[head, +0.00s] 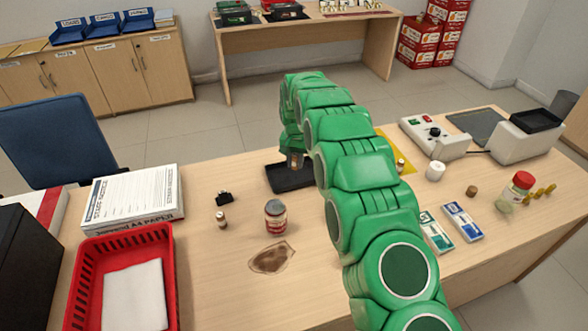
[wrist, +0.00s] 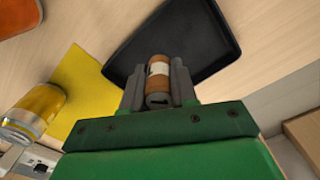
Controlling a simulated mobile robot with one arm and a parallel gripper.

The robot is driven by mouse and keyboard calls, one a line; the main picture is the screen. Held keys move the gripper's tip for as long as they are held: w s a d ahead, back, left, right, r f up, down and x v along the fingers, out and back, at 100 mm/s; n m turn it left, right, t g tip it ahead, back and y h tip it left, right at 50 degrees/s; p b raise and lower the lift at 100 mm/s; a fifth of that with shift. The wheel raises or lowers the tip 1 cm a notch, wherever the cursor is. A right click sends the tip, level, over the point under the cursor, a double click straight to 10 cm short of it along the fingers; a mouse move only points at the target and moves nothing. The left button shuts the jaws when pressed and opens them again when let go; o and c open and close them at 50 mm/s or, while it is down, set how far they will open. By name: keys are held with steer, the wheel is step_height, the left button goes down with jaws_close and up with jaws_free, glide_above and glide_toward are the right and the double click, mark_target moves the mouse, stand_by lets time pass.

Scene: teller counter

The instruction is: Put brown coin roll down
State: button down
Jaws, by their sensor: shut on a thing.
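My gripper (wrist: 158,88) is shut on the brown coin roll (wrist: 158,72), which has a pale band around its middle. In the wrist view the roll sits between the two grey fingers. Behind it lies a black tray (wrist: 205,38). In the head view my gripper (head: 294,162) is over the black tray (head: 285,187), partly hidden by my green arm. The roll is hard to make out there. I cannot tell whether the roll touches the tray.
A yellow sheet (wrist: 62,85) lies beside the tray. A red basket (head: 165,290) and a paper stack (head: 130,196) are at the left.

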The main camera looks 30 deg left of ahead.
mark_target(294, 175)
steer(key=shift+w+a+f, duration=0.25)
steer(key=shift+w+f, duration=0.1)
steer(key=shift+f, duration=0.2)
steer(key=shift+w+a+f, duration=0.3)
steer(key=shift+w+f, duration=0.05)
steer(key=shift+f, duration=0.25)
steer(key=shift+w+a+f, duration=0.25)
steer(key=shift+w+f, duration=0.1)
steer(key=shift+f, duration=1.6)
steer(key=shift+f, duration=0.1)
steer(key=c, duration=0.9)
jaws_free()
step_height(294, 175, up, 12)
steer(key=shift+r, duration=0.1)
